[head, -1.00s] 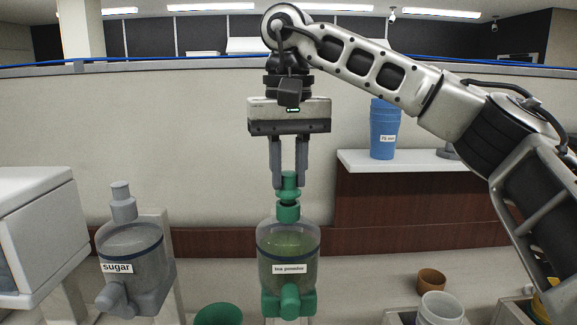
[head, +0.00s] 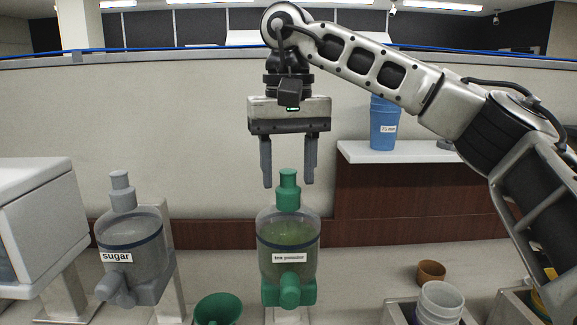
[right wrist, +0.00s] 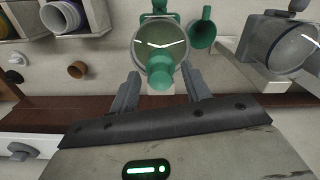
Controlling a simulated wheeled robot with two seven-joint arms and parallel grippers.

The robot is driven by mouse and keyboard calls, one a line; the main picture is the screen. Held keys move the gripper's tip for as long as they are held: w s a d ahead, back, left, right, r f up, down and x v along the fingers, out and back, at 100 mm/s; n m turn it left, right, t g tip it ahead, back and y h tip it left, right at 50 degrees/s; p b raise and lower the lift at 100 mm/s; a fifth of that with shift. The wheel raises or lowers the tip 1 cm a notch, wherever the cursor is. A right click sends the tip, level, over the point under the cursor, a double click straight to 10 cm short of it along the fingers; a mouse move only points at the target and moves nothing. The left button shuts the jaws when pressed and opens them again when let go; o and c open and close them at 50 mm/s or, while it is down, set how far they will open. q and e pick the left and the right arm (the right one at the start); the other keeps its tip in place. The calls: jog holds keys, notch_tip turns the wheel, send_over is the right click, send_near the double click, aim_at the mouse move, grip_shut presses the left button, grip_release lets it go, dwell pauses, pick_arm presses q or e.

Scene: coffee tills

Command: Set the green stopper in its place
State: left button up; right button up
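The green stopper (head: 288,187) sits upright on the neck of the tea powder dispenser (head: 289,240), a clear jar with a green base and spout. In the right wrist view the stopper (right wrist: 160,78) lies between and beyond the fingertips, in front of the jar. My right gripper (head: 289,180) is open and empty, its two fingers spread on either side above the stopper and apart from it. The same gripper (right wrist: 161,86) shows open in the right wrist view. My left gripper is not in view.
A grey sugar dispenser (head: 132,250) stands to the left, beside a white machine (head: 42,230). A green cup (head: 218,309), a brown cup (head: 431,272) and white cups (head: 440,303) are low in front. A blue cup stack (head: 384,125) stands on the counter behind.

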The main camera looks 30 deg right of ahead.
dwell(0.3)
notch_tip(320, 180, up, 6)
jog(key=shift+f+p, duration=0.1)
jog(key=shift+p, duration=0.85)
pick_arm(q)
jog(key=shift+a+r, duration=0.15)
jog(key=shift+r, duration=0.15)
pick_arm(e)
notch_tip(320, 180, up, 10)
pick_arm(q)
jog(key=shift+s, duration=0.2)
